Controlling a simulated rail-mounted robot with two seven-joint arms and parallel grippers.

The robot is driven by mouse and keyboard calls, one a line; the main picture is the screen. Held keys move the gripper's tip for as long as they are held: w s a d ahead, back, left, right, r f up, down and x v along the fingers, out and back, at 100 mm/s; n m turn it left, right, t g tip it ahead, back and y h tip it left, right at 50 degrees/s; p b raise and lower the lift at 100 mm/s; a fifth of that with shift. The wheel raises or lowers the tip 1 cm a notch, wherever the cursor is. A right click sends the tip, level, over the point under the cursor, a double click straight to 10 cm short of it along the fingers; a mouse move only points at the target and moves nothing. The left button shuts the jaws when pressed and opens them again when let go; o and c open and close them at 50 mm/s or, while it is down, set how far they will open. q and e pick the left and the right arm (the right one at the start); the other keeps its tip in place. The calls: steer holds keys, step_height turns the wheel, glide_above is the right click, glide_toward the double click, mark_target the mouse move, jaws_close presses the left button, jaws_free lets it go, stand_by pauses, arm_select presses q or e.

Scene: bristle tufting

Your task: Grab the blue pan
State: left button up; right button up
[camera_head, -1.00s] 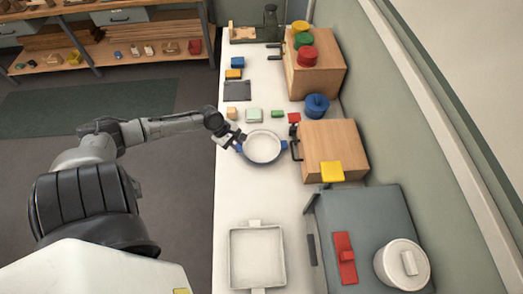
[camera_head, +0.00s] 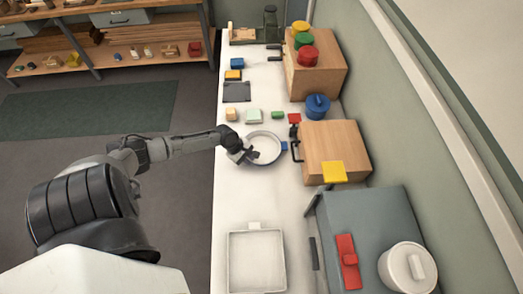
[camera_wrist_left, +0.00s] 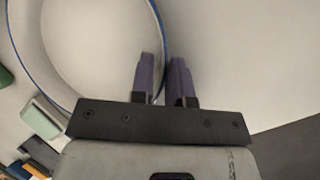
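The blue pan (camera_head: 266,146), with a white inside and a blue rim and handles, sits on the white counter. My left gripper (camera_head: 254,156) is over its near left rim, covering part of that side. In the left wrist view the pan (camera_wrist_left: 95,45) fills the upper left. There the two dark fingers of my left gripper (camera_wrist_left: 163,80) stand apart, with the pan's rim line in the gap between them. I cannot tell how deep the fingers reach. My right gripper is not in view.
Small blocks (camera_head: 253,116) lie behind the pan. A wooden box (camera_head: 335,148) stands close to its right, and a blue pot (camera_head: 317,106) is behind that box. A white square tray (camera_head: 256,262) is nearer on the counter (camera_head: 240,200), with bare room between it and the pan.

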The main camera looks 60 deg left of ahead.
arm_select(q)
jaws_close()
stand_by(0.6)
